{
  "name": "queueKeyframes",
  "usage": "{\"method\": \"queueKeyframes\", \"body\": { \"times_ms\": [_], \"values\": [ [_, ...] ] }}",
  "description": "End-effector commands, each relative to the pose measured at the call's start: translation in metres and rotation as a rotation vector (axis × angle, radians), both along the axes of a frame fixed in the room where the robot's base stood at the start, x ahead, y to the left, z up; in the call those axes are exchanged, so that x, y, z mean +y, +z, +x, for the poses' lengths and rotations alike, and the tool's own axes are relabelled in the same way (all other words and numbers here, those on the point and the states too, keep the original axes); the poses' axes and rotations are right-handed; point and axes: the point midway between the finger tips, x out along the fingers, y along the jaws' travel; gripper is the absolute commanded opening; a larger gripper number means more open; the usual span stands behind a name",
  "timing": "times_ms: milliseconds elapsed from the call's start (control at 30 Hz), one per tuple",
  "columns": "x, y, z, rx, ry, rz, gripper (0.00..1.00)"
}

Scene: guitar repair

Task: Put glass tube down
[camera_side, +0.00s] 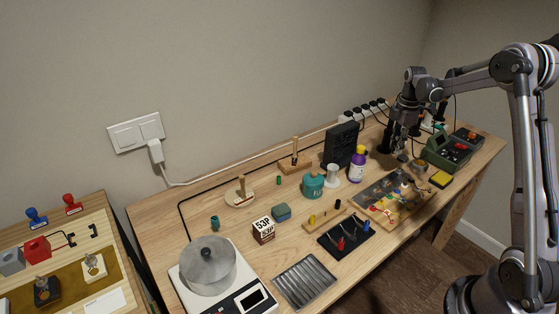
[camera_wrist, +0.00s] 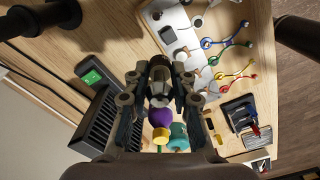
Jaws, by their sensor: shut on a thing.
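In the side view the held tube is too small and dark against the fingers to tell apart. Whether its lower end touches anything cannot be told.
The pale board (camera_side: 378,203) carries coloured parts.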

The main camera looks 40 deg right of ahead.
Motion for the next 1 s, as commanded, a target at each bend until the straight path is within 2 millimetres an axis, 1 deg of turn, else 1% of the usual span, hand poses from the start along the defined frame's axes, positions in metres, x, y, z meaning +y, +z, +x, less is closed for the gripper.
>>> {"method": "queueKeyframes", "body": {
  "times_ms": [33,267,400,467,600,700,800,900,1000],
  "values": [
    [0.018,-0.001,0.003,0.0,-0.044,0.0,0.07],
    [0.089,-0.004,0.003,0.0,-0.299,0.0,0.07],
    [0.131,-0.007,-0.003,0.0,-0.454,0.0,0.07],
    [0.148,-0.009,-0.006,0.0,-0.521,0.0,0.07],
    [0.187,-0.012,-0.019,0.0,-0.676,0.0,0.07],
    [0.211,-0.014,-0.029,0.0,-0.778,0.0,0.07],
    [0.23,-0.016,-0.038,0.0,-0.864,0.0,0.07],
    [0.243,-0.017,-0.046,0.0,-0.929,0.0,0.07],
    [0.25,-0.018,-0.051,0.0,-0.97,0.0,0.07]
  ]
}}
